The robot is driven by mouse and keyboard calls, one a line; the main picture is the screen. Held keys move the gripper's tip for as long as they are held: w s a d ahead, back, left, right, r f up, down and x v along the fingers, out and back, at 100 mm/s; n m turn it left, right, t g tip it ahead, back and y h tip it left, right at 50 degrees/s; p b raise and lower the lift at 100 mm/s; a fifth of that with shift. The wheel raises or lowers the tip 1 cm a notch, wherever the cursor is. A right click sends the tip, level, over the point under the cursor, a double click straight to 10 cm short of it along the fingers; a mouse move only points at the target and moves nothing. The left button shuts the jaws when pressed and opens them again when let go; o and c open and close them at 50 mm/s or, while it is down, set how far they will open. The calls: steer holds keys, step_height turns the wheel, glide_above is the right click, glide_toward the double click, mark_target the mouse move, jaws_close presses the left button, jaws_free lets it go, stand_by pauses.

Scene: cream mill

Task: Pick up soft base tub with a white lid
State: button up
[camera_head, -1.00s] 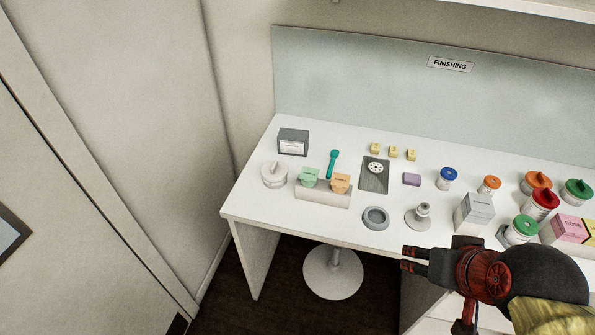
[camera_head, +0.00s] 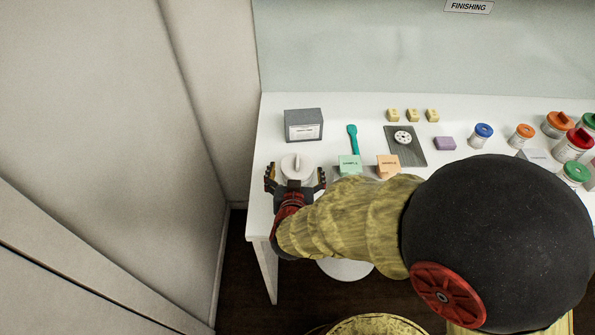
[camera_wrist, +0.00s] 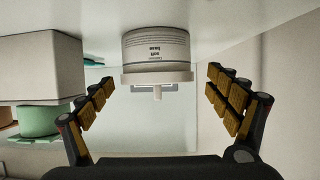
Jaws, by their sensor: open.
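The soft base tub (camera_head: 298,161) is a white round tub with a white knobbed lid, standing near the left front of the white table. In the wrist view the tub (camera_wrist: 156,50) appears upside down, with its "soft base" label facing me. My gripper (camera_head: 295,178) is open, with one finger to the left and one to the right of the tub. In the wrist view my gripper (camera_wrist: 160,82) shows gaps between its fingers and the tub, so it holds nothing. My arm hides the table front to the right.
A grey box (camera_head: 304,125) stands just behind the tub. Several colour-lidded jars fill the right. A wall is at the left.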

steer(key=b+x, duration=0.3)
steer(key=x, duration=0.4)
steer(key=shift+w+d+f+b, duration=0.2)
steer(key=shift+w+f+b, duration=0.05)
steer(key=shift+f+b, duration=0.1)
steer(key=shift+r, duration=0.1)
steer(key=c, duration=0.3)
steer(key=shift+s, duration=0.1)
steer(key=c, duration=1.5)
